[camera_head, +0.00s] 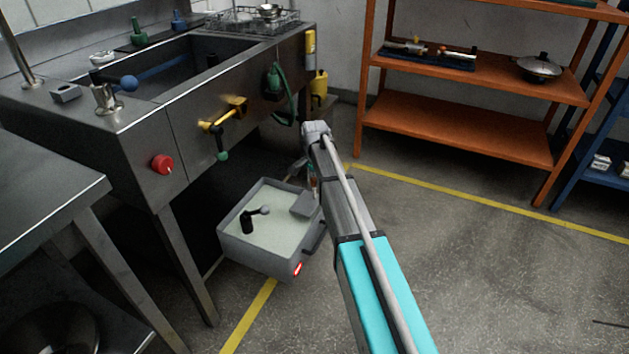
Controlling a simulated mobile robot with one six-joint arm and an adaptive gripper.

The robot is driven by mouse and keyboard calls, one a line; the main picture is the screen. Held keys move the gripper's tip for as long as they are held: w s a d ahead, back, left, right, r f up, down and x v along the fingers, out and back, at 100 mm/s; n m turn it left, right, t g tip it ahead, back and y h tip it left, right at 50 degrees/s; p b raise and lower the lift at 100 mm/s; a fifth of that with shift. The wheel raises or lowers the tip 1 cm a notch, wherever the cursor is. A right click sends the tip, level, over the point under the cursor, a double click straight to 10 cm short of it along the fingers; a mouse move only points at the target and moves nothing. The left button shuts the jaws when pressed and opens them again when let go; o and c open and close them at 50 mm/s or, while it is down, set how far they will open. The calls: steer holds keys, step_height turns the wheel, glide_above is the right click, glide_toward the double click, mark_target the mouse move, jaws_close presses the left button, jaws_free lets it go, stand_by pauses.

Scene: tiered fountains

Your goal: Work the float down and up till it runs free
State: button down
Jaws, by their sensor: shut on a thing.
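A grey tank (243,257) of pale liquid is low in front of the sink unit. In it are a black upright piece with a short arm and ball (249,221) and a grey block (304,205) at the right corner. I cannot tell which of these is the float. My gripper (301,175) is at the tank's back right edge, at the end of my arm. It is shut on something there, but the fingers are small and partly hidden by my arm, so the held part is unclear.
The steel sink unit (140,150) stands behind and left, with a blue ball on a rod (128,83), a red knob (163,164) and a yellow valve (225,112). A steel table (45,185) is at left, an orange rack (455,124) at back right. Floor at right is clear.

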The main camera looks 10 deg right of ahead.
steer(key=shift+c, duration=2)
jaws_free()
steer(key=shift+r, duration=0.1)
steer(key=shift+f+b, duration=0.5)
steer(key=shift+b, duration=0.05)
step_height(320, 180, up, 14)
steer(key=p, duration=1.4)
